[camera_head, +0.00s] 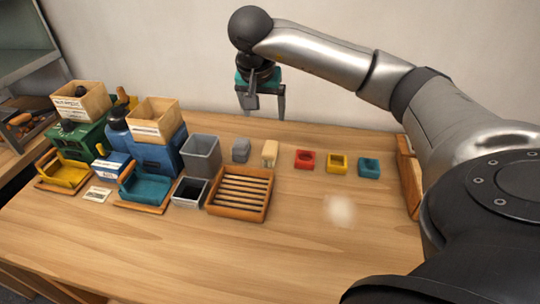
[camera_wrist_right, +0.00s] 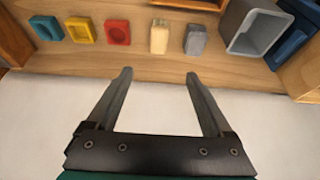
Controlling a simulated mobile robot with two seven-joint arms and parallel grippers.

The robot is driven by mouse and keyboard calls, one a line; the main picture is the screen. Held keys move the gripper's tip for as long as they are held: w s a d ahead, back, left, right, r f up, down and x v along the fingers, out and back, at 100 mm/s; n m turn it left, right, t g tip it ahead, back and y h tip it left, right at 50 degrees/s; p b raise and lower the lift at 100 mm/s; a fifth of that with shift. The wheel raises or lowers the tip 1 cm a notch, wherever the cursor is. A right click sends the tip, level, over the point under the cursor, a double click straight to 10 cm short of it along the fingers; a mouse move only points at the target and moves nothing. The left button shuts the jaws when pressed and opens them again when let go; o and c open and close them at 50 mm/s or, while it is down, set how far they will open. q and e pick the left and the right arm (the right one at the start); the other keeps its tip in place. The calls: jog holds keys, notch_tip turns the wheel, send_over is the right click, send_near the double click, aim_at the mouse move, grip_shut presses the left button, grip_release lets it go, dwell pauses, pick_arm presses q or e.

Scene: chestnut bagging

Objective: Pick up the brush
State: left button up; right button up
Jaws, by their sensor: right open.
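A small cream upright block (camera_head: 270,153), which looks most like the brush, stands on the table right of a grey block (camera_head: 240,150). I cannot make out bristles. In the right wrist view the cream block (camera_wrist_right: 159,37) lies beyond the fingertips, with the grey block (camera_wrist_right: 195,38) to its right. My right gripper (camera_head: 267,110) is open and empty, pointing down above the table's back edge, behind and above these blocks. It also shows in the right wrist view (camera_wrist_right: 158,76), with nothing between its fingers. My left gripper is not in view.
Red (camera_head: 305,159), yellow (camera_head: 337,163) and teal (camera_head: 369,167) small trays stand right of the cream block. A slatted wooden tray (camera_head: 263,214) is in front; a grey bin (camera_head: 201,155) and machines with wooden hoppers (camera_head: 154,119) stand left. The front right table (camera_head: 310,255) is clear.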

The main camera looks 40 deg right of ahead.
jog(key=f, duration=0.2)
jog(key=b, duration=0.3)
send_near(270, 147)
jog(key=x, duration=0.5)
jog(key=shift+a, duration=0.2)
jog(key=b+x, duration=0.1)
jog(key=x, duration=0.4)
jog(key=shift+d+f, duration=0.1)
jog(key=shift+d, duration=0.1)
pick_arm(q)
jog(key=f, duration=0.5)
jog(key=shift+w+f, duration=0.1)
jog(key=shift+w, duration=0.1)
pick_arm(e)
jog(key=shift+c, duration=0.2)
jog(key=c, duration=0.5)
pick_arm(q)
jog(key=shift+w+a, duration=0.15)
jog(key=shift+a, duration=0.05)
pick_arm(e)
grip_shut()
